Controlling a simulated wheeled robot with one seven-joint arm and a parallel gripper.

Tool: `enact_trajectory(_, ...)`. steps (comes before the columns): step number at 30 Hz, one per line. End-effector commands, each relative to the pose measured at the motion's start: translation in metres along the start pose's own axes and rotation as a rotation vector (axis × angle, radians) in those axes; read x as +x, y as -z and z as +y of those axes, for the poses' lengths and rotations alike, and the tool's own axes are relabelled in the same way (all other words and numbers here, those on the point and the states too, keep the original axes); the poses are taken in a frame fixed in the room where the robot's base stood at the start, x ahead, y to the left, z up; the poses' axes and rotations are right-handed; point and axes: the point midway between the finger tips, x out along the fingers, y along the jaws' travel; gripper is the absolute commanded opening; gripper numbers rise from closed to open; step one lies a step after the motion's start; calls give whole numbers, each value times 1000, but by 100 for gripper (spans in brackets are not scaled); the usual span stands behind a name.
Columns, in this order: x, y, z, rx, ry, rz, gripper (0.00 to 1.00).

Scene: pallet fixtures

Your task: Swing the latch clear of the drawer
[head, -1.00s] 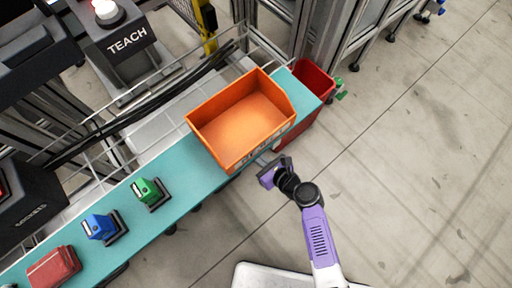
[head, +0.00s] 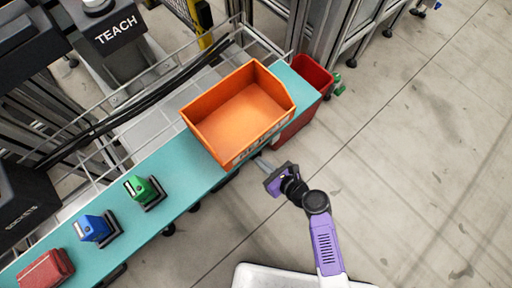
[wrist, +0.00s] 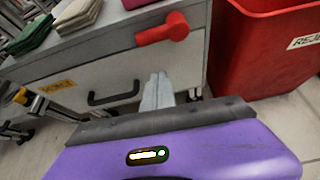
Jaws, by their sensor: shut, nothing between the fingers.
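The red latch (wrist: 163,30) is on the grey cabinet front, near the upper right of the drawer (wrist: 118,72). Its thick round end is at right and its arm points left, slightly down. The drawer has a black handle (wrist: 113,92) and a yellow label (wrist: 57,86). My gripper (wrist: 158,82) is shut and empty, its pale fingers below the latch and apart from it in the picture. In the head view my gripper (head: 263,164) is beside the bench's front edge, by the orange bin; the latch and drawer front are hidden there.
A red reject bin (wrist: 262,50) stands close on the right of the cabinet. The teal bench top (head: 175,178) carries an orange bin (head: 228,148), a green item (head: 143,189), a blue item (head: 93,229) and a red item (head: 46,268). Open floor lies at right.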

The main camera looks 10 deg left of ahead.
Motion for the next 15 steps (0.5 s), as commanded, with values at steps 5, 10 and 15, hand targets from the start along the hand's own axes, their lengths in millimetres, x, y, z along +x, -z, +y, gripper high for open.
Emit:
enact_trajectory(5,-35,-2,1,4,2,1,0)
enact_trajectory(10,-58,-2,1,2,2,0,0)
enact_trajectory(15,-67,0,2,1,0,0,0)
